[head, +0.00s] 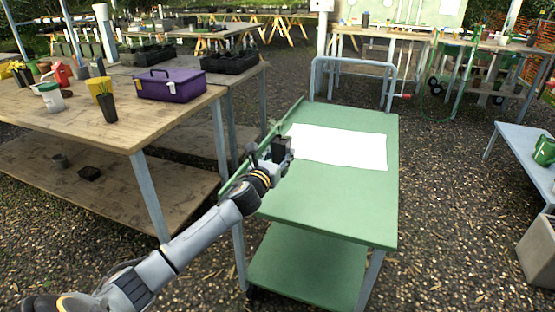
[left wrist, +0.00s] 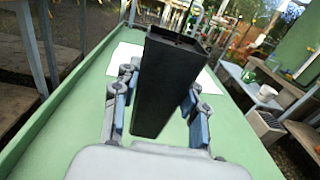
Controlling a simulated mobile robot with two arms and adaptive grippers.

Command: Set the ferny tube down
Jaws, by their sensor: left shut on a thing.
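My left gripper (head: 274,158) is shut on a black square tube (head: 282,148), over the left side of the green trolley top (head: 330,210). A little green shows by the tube's top in the head view. In the left wrist view the tube (left wrist: 165,85) stands between both fingers, and its rim shows but no clear foliage. A white sheet (head: 345,148) lies on the trolley's far half, just right of the tube. I cannot tell whether the tube's base touches the trolley. My right gripper is out of view.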

